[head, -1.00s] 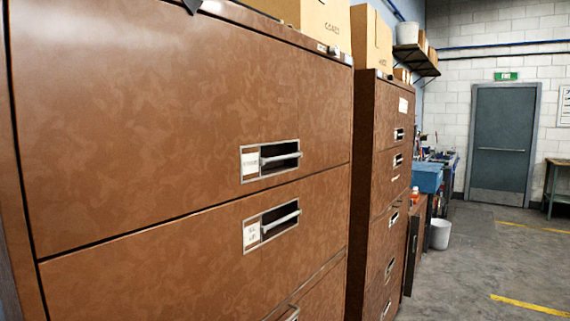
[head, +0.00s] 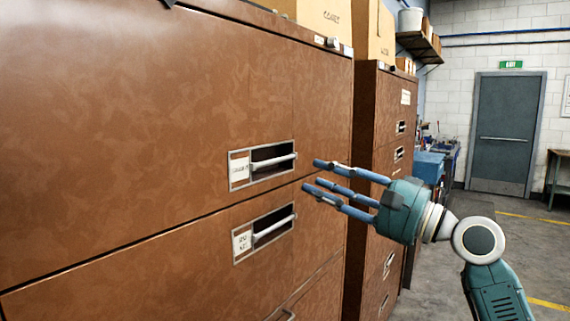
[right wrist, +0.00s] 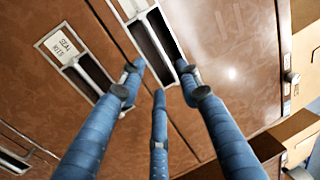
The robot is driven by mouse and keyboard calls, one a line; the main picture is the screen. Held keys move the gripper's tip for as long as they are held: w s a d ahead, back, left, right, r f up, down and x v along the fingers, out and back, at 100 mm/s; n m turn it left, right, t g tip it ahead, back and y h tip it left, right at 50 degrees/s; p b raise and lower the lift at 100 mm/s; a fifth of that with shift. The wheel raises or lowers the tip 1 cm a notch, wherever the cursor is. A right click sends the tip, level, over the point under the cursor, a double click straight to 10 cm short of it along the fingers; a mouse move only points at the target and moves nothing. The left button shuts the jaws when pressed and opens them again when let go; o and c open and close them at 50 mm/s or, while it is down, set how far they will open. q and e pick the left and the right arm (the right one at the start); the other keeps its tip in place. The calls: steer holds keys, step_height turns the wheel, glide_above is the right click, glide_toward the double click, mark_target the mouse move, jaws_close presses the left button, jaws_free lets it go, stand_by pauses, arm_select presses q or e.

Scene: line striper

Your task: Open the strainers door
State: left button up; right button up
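The brown cabinet has an upper drawer door (head: 180,90) with a pale bar handle (head: 274,162) in a recessed frame. Its small label (head: 239,168) is too blurred to read surely. The door below has a similar handle (head: 274,228) and a label reading like "SEAL KITS" (right wrist: 62,42). Both doors look shut. My right gripper (head: 312,178) is open and empty, its three blue fingers spread toward the cabinet, just right of the upper handle. In the right wrist view the upper handle (right wrist: 160,38) lies ahead, between the outer fingertips. Contact cannot be told. My left gripper is out of view.
A second brown cabinet (head: 385,115) stands beyond the first, with cardboard boxes (head: 372,30) on top. A blue bin (head: 430,167) lies farther back. Open grey floor (head: 520,245) runs to a grey exit door (head: 506,130).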

steer(key=p+x, duration=0.3)
steer(key=x, duration=0.6)
steer(key=shift+w+a, duration=0.15)
steer(key=shift+a, duration=0.1)
jaws_close()
